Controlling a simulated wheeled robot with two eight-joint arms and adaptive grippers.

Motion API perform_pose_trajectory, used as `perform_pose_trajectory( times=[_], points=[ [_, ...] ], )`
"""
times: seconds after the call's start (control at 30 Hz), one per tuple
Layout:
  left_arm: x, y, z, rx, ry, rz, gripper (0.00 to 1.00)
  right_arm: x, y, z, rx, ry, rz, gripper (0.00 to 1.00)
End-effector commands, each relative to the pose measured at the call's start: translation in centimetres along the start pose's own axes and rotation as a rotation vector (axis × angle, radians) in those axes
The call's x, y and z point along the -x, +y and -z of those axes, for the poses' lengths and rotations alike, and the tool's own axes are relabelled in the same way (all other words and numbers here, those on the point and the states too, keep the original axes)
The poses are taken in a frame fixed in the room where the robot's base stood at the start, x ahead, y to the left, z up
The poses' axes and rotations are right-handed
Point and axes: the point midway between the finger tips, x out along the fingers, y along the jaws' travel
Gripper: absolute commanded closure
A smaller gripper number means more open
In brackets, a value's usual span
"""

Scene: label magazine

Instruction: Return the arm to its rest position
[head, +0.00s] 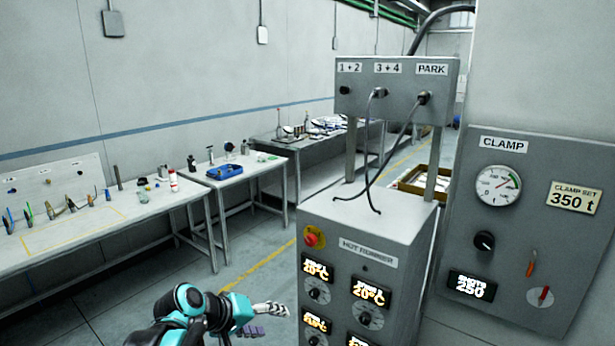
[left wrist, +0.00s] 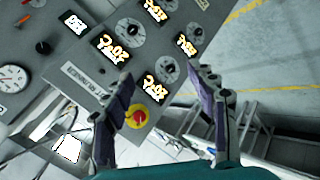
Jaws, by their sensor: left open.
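My left gripper (head: 266,320) is at the bottom of the head view, left of the grey hot runner cabinet (head: 352,236). It is open and empty, with a gap between it and the cabinet in the picture. In the left wrist view the two fingers (left wrist: 168,112) are spread wide, and the cabinet's panel (left wrist: 105,75) with a red and yellow knob (left wrist: 139,116) shows beyond them. My teal and black left arm comes in from the bottom left. My right gripper is not in either view.
A clamp panel (head: 520,255) stands at the right. A connector box (head: 385,105) with hanging cables is above the cabinet. A long table (head: 100,240) with tools and a smaller table (head: 235,180) with a blue tray (head: 224,171) are at the left. Floor between them is clear.

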Motion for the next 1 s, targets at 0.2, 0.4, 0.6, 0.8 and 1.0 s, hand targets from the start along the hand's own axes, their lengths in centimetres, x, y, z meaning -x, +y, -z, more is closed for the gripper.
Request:
perform_pose_trajectory(
  times=[0.2, 0.4, 0.6, 0.8, 1.0],
  points=[
    [4.3, -6.3, -8.7, -0.219, 0.045, 0.239, 0.42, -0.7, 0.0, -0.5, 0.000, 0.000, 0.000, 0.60],
    [6.9, -12.3, -14.0, -0.402, 0.083, 0.420, 0.42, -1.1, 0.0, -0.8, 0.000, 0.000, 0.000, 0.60],
    [7.9, -15.4, -16.1, -0.495, 0.101, 0.507, 0.42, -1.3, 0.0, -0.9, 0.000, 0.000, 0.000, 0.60],
    [8.0, -15.7, -16.3, -0.507, 0.103, 0.520, 0.42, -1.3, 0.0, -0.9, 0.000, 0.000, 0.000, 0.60],
    [8.0, -15.7, -16.3, -0.506, 0.103, 0.519, 0.42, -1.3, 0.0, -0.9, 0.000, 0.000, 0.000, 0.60]
  ],
)
